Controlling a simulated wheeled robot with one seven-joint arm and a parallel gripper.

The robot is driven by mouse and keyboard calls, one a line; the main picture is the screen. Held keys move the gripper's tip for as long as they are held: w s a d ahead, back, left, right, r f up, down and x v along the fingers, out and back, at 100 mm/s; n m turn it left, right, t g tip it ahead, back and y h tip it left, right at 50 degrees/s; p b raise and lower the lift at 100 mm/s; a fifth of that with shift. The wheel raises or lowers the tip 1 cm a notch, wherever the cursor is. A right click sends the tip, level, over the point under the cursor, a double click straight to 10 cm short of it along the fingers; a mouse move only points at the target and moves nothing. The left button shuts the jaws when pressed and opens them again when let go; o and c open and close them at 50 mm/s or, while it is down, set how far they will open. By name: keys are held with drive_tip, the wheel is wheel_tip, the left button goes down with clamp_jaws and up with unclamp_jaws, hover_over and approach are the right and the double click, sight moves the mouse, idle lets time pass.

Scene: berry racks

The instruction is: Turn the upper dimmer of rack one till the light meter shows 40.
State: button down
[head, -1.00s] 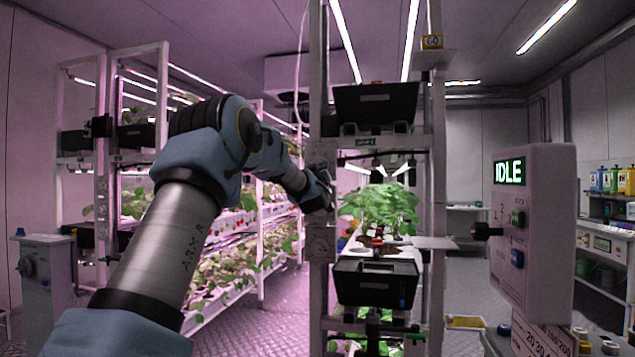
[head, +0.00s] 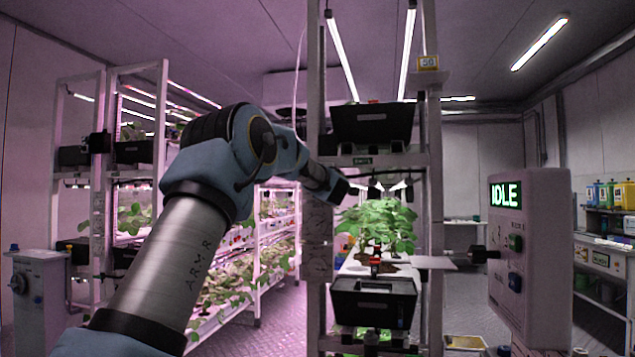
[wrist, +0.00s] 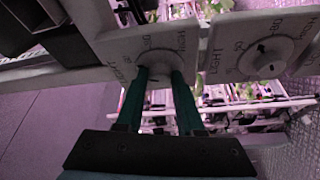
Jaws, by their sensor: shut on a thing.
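My gripper (wrist: 160,75) is shut on a round pale dial (wrist: 157,68) on a light plate in the wrist view; its two green fingers flank the knob. A second dial (wrist: 264,60) with a pointer on the plate to the right is free. In the head view my gripper (head: 338,190) is at the upper part of the front rack's left post (head: 316,110); the fingers and held dial are hidden there. A lower plate (head: 318,242) shows below it.
Black boxes (head: 372,125) and leafy plants (head: 378,222) fill the rack. A control box (head: 530,240) showing IDLE stands at the right. More plant racks stand at the left. Floor is open between the racks.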

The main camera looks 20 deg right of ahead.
drive_tip(key=shift+a+r+n+g+h+p, duration=0.15)
drive_tip(key=shift+n+g+p, duration=0.45)
drive_tip(key=shift+n+p, duration=0.75)
drive_tip(key=shift+r+n+g+h+p, duration=0.15)
drive_tip(key=shift+n+g+p, duration=0.45)
drive_tip(key=shift+n+p, duration=0.8)
drive_tip(key=shift+a+r+n+g+h+p, duration=0.15)
drive_tip(key=shift+n+g+p, duration=0.45)
drive_tip(key=shift+n+p, duration=0.75)
drive_tip(key=shift+d+n, duration=0.15)
drive_tip(key=shift+n, duration=0.25)
drive_tip(key=c, duration=0.5)
unclamp_jaws()
drive_tip(key=b+v, duration=0.4)
drive_tip(key=v, duration=0.6)
drive_tip(key=shift+s+r, duration=0.15)
drive_tip(key=shift+s, duration=0.2)
